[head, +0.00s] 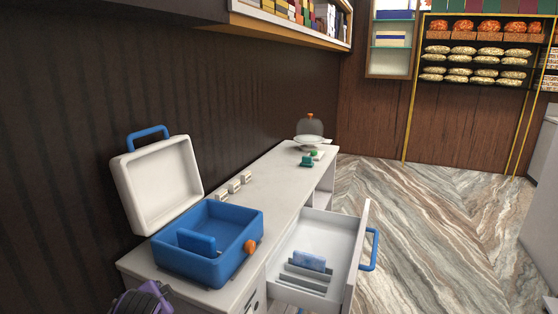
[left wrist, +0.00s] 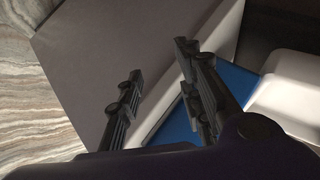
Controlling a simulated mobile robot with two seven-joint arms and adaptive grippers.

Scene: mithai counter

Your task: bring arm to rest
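My left arm shows only as a purple and black part at the bottom left of the head view, by the near end of the counter (head: 222,297). In the left wrist view my left gripper (left wrist: 160,60) has its two black fingers apart with nothing between them. A blue case (head: 190,268) is beside it, its white lid (head: 158,185) standing open; a blue piece (head: 196,242) is inside. The blue of the case also shows behind the fingers in the left wrist view (left wrist: 178,126). My right gripper is in neither view.
A white drawer (head: 345,270) is pulled out at the counter's front, with grey dividers and a blue patterned item (head: 309,261) inside. Small white blocks (head: 234,186), green items (head: 307,160) and a domed dish (head: 311,142) stand farther along. The marbled floor (head: 430,220) is clear.

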